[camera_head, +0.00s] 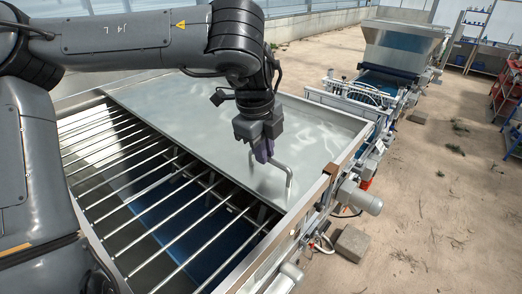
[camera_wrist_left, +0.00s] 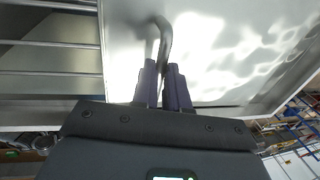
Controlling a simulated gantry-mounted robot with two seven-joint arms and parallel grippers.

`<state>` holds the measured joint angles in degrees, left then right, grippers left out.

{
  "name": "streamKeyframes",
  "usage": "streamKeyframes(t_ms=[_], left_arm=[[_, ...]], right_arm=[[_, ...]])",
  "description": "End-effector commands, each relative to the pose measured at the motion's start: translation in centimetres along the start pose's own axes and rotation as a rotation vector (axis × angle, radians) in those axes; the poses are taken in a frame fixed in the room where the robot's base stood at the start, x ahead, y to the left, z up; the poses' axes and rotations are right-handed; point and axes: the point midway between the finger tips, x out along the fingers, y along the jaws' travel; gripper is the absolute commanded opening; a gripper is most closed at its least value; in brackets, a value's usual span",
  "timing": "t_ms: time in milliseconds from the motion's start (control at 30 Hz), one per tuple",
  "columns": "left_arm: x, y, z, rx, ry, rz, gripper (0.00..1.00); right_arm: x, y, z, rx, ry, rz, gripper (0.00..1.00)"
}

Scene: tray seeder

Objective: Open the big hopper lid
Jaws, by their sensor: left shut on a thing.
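The big hopper lid (camera_head: 320,135) is a flat grey metal sheet over the far right part of the hopper. The near left part of the hopper is uncovered and shows metal bars. A bent metal handle (camera_head: 289,180) stands up from the lid near its edge. My left gripper (camera_head: 263,156) is at this handle, its purple fingers shut on it. In the left wrist view the fingers (camera_wrist_left: 163,72) close around the handle (camera_wrist_left: 164,35), and the lid (camera_wrist_left: 235,45) lies behind it. My right gripper is not in view.
The hopper's grid bars (camera_head: 185,215) lie beside the lid's edge, with a blue surface below. The hopper rim (camera_head: 330,185) runs along the right. A conveyor (camera_head: 365,90) and a second hopper (camera_head: 400,45) stand behind. Bare ground (camera_head: 450,200) lies to the right.

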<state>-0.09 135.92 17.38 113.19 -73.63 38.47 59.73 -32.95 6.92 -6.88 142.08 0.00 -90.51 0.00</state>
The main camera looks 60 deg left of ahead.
Motion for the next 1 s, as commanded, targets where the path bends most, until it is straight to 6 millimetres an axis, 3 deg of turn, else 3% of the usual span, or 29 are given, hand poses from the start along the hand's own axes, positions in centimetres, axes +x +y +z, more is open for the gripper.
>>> streamKeyframes(t_ms=[467,500,667,1000], left_arm=[[0.01,-0.41,0.03,0.0,-0.001,-0.002,0.0],[0.01,-0.41,0.03,0.0,-0.001,-0.002,0.15],[0.01,-0.4,0.01,0.0,-0.001,-0.002,0.39],[-0.16,-0.4,0.0,0.0,0.0,-0.002,0.39]], right_arm=[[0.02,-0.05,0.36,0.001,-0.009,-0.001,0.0],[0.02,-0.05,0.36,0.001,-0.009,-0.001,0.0],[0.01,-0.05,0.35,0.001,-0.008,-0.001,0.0],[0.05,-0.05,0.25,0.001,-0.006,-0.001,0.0]])
